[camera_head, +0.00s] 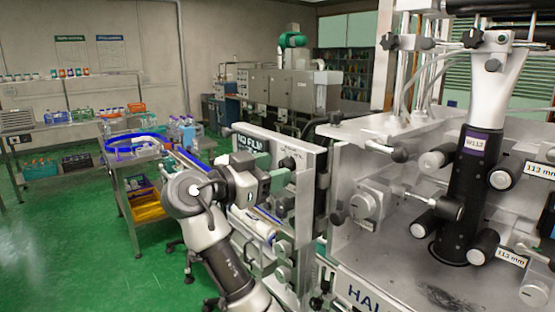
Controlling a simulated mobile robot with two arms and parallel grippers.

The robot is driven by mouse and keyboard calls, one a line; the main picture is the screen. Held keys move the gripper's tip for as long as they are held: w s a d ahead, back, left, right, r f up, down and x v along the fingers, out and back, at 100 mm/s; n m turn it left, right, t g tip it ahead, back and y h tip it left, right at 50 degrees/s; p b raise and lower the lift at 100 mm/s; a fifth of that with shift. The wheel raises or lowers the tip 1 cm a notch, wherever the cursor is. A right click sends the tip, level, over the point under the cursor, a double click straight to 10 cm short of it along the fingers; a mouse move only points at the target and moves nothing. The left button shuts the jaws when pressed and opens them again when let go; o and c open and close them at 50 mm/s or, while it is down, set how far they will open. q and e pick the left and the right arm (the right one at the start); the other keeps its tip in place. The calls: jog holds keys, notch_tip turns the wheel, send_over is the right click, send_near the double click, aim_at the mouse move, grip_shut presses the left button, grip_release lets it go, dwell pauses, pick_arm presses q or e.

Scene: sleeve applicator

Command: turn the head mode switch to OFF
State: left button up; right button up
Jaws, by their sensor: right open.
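No switch with a readable "head mode" or OFF label can be made out in the head view. A grey box with a round knob (363,206) is on the sleeve applicator (400,262), right of the gripper; its marking is unreadable. My right arm rises from the bottom centre. My right gripper (276,181) is open, pointing right in front of the upright metal panel (307,150) with a "NO FILM" sign. It partly hides this panel, and I see nothing between its fingers. My left gripper is out of view.
A black column (466,200) labelled W113 stands on the machine at right, with black rollers (437,207) around it. A trolley (127,193) with blue and yellow trays is at left. The green floor (70,255) at lower left is clear.

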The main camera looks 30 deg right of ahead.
jog(key=shift+d+r, duration=0.1)
jog(key=shift+d, duration=0.8)
jog(key=shift+c, duration=0.2)
jog(key=c, duration=0.9)
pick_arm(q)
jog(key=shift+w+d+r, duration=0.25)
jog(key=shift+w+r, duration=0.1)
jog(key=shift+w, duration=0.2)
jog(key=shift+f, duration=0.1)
pick_arm(e)
jog(key=shift+n, duration=0.3)
jog(key=n, duration=0.3)
jog(key=shift+n, duration=2.6)
